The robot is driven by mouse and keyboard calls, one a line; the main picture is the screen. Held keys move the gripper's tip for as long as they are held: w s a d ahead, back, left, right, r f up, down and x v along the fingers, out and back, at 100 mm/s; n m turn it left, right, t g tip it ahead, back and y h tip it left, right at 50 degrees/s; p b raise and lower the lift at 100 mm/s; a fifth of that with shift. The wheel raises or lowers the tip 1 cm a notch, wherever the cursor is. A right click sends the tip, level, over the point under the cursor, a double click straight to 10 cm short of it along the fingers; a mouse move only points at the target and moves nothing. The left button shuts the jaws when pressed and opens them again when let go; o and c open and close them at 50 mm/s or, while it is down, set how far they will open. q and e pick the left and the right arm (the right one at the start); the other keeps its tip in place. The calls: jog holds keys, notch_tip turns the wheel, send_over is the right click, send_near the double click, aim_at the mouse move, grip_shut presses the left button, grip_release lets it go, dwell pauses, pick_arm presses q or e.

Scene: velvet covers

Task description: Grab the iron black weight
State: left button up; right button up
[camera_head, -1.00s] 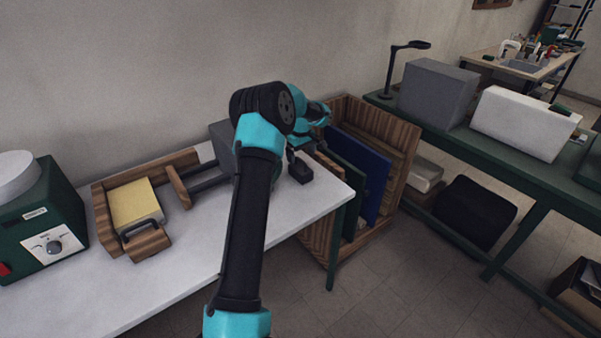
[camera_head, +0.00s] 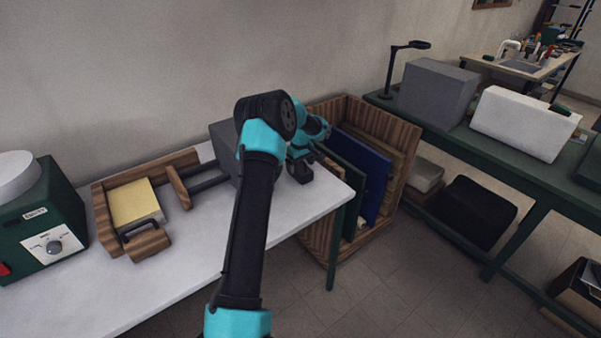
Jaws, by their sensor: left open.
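The black iron weight (camera_head: 301,172) is a small dark block on the white table, near its right end. My left gripper (camera_head: 297,156) is right above it, with its fingers down at the weight's top. The jaws are open. Whether the fingers touch the weight is too small to tell. My left arm covers part of the table in front. My right gripper is not in view.
A grey box (camera_head: 222,138) stands behind my arm. A wooden press with a yellow block (camera_head: 135,203) and a green machine (camera_head: 45,215) are at the left. A wooden crate (camera_head: 352,190) holding upright panels stands just right of the table's end.

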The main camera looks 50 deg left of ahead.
pick_arm(q)
jog(key=shift+c, duration=0.2)
grip_shut()
jog(key=shift+r, duration=0.1)
dwell(0.9)
